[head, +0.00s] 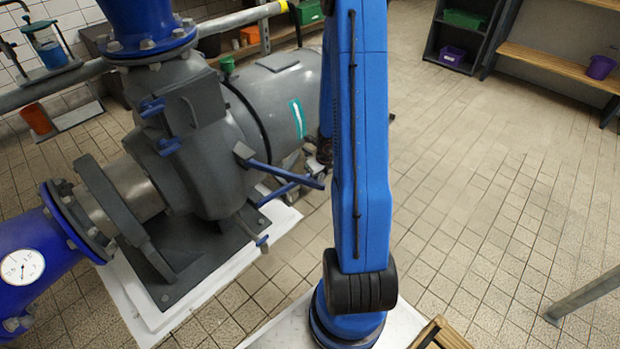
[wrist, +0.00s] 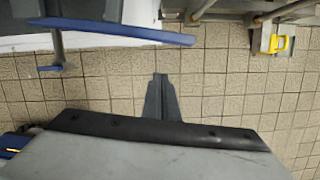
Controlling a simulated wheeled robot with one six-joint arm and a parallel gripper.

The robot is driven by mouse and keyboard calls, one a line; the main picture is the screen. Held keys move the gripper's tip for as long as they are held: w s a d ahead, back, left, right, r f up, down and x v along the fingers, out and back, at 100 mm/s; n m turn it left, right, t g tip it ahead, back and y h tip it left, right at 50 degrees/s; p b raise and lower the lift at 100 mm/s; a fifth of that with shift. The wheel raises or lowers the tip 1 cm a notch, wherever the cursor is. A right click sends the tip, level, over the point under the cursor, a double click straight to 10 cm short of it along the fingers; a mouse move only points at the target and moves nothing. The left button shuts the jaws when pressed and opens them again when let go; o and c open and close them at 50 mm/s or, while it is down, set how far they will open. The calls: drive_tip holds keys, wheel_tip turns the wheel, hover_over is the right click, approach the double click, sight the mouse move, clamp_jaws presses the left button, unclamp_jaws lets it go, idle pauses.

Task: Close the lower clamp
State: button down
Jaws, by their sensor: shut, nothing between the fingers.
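The grey pump (head: 195,135) carries two long levers on its right side. The upper lever (head: 285,172) is blue with a dark end, and the lower lever (head: 288,190) is blue and crosses just below it. Two small blue clamp handles, an upper one (head: 152,106) and a lower one (head: 169,146), sit on the pump's front face. I cannot tell for sure which part is the lower clamp. In the wrist view a long blue lever (wrist: 120,31) reaches across the top left. My gripper (wrist: 160,82) is shut and empty, below that lever and apart from it in the picture.
A smaller handle with a blue end (wrist: 50,68) hangs at the left in the wrist view. A blue pipe with a gauge (head: 22,266) is at the lower left. A yellow item (wrist: 280,44) is at the upper right. The tiled floor at right is mostly clear.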

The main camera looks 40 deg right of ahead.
drive_tip(key=shift+x, duration=1.4)
drive_tip(key=shift+w+d, duration=0.1)
drive_tip(key=shift+w, duration=1.85)
drive_tip(key=shift+w, duration=0.1)
